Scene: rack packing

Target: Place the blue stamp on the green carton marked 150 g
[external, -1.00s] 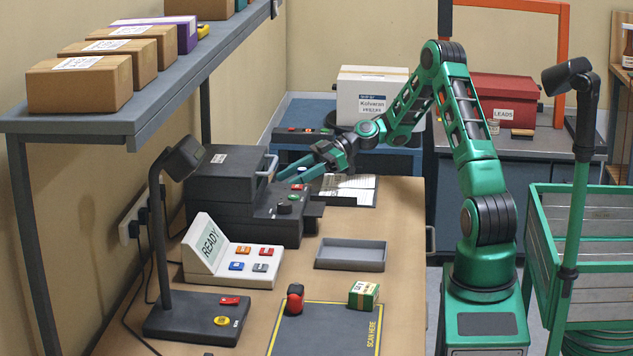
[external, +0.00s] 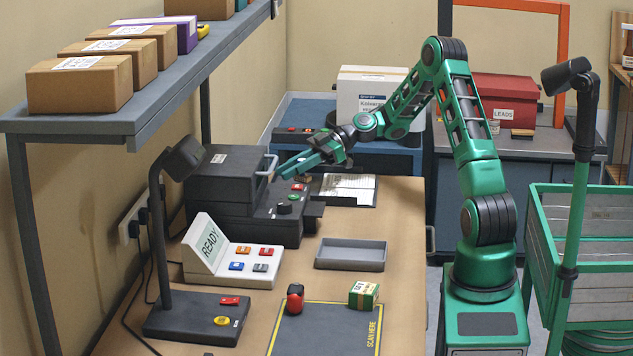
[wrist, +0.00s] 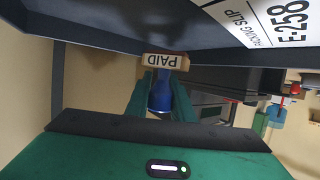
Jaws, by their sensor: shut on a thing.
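My gripper (external: 283,170) is shut on the blue stamp. In the wrist view my gripper (wrist: 162,98) has its two green fingers on either side of the stamp's blue handle (wrist: 160,92). The stamp's wooden block, marked PAID (wrist: 165,61), sticks out beyond the fingertips. In the external view my gripper is in the air by the dark machine, and the stamp is too small there to make out clearly. The small green carton (external: 364,294) stands on the dark scan mat (external: 330,325) at the front; its weight marking is too small to read.
The dark machine (external: 225,195) with a front handle is close to my gripper. A lamp (external: 160,240), a READY panel (external: 225,255), a grey tray (external: 350,254) and a red-topped object (external: 294,298) also stand on the bench. A packing-slip sheet (wrist: 265,22) looms in the wrist view.

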